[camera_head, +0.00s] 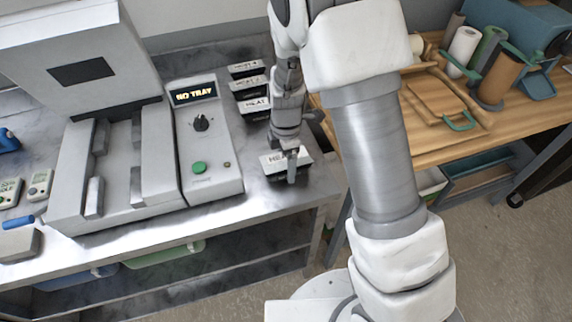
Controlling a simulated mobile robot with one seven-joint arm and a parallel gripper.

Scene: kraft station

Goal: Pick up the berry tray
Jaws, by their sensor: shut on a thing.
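Several small dark trays with white labels stand in a row on the metal bench, right of the machine. The far trays are a back tray (246,69), a second tray (249,83) and a third tray (254,105). The front tray (271,161) sits at the bench's front right, its label partly covered. My gripper (291,172) points down over this front tray and is shut on it. The labels are too small or covered to tell which tray is berry. I cannot tell whether the front tray touches the bench.
A grey machine (70,190) with an open slot stands left. Its control box (204,140) reads "NO TRAY" and has a green button (199,168). A wooden table (432,150) at right holds a board (436,97), rolls and a teal machine (520,30). My arm hides the middle.

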